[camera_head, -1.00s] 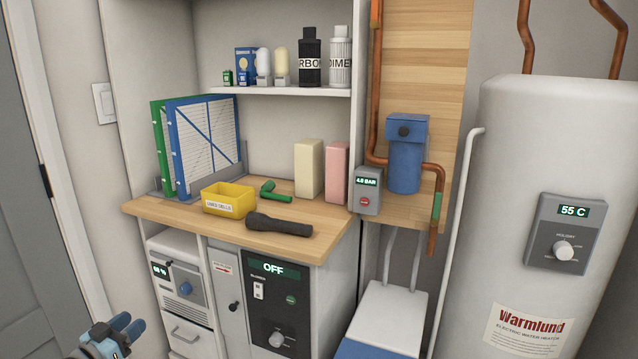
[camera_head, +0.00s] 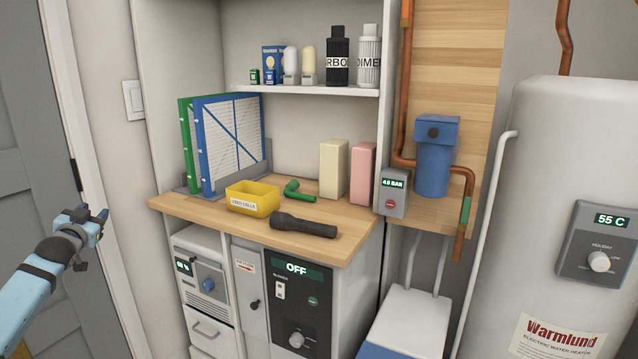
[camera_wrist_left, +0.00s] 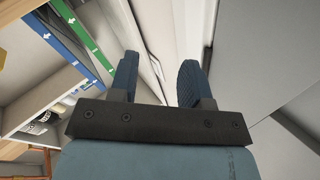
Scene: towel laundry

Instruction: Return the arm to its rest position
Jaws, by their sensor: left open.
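My left gripper (camera_head: 97,219) is at the left of the head view, in front of the grey door, well left of the wooden counter. Its light blue arm comes up from the lower left corner. In the left wrist view its two dark blue fingers (camera_wrist_left: 158,80) stand apart with nothing between them. It touches nothing that I can see. My right gripper shows in neither view.
A grey door (camera_head: 30,150) is at the left. A white water heater (camera_head: 540,200) stands at the right. Free room lies between door and counter.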

